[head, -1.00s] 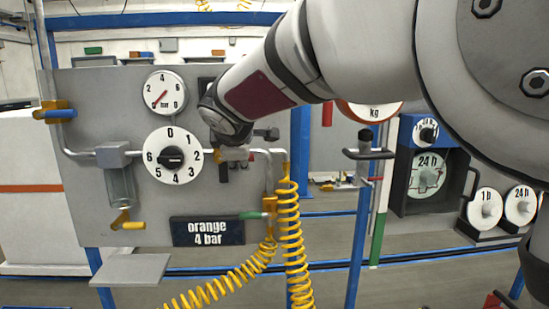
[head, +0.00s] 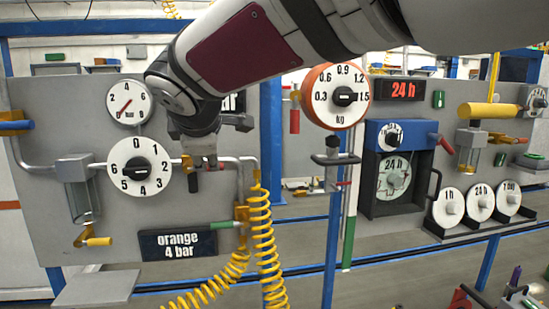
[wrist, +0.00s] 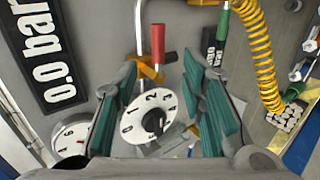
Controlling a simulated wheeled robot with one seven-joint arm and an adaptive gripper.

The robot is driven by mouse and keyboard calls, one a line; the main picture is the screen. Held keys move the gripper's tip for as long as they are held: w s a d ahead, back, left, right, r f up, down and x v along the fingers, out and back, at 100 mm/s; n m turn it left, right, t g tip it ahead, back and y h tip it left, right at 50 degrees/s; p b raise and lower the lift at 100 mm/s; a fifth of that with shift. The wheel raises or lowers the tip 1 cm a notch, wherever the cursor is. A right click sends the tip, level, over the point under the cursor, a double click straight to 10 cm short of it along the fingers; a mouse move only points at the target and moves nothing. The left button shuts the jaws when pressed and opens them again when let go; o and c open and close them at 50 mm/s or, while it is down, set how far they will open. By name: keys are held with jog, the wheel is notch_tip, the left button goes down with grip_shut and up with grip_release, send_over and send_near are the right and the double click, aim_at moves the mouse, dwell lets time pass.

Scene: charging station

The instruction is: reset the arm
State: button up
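My arm reaches from the upper right across the head view to the grey panel (head: 45,130). My gripper (head: 207,165) is in front of the panel's pipe, just right of the white 0–6 dial (head: 138,167). In the wrist view my gripper (wrist: 163,95) is open, its teal-padded fingers wide apart. Between and beyond them I see the numbered dial (wrist: 150,122) and a red-handled valve (wrist: 158,45) with an orange body. Nothing is held between the fingers. My arm hides part of the panel's upper right.
A pressure gauge (head: 125,103) sits above the dial. A sign reading "orange 4 bar" (head: 178,244) and a yellow coiled hose (head: 262,235) are below. To the right are a kg dial (head: 336,97), a blue-topped timer box (head: 393,175) and round weights (head: 480,204).

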jog(key=s+d+f+m+g+h, duration=0.15)
jog(key=s+d+m, duration=0.3)
jog(key=d, duration=0.75)
jog(key=s+d+f+m+g+h, duration=0.15)
jog(key=s+d+m, duration=0.3)
jog(key=d, duration=0.65)
jog(key=s+d+f+m+g, duration=0.1)
jog(key=s+d+f+m, duration=0.4)
jog(key=s, duration=0.5)
jog(key=s+d+f+m+g, duration=0.2)
jog(key=s+d+f+m, duration=0.4)
jog(key=s, duration=0.3)
jog(key=shift+s+d+f+m+y, duration=0.35)
jog(key=shift+d+f, duration=0.2)
jog(key=shift+f, duration=0.25)
dwell(1.4)
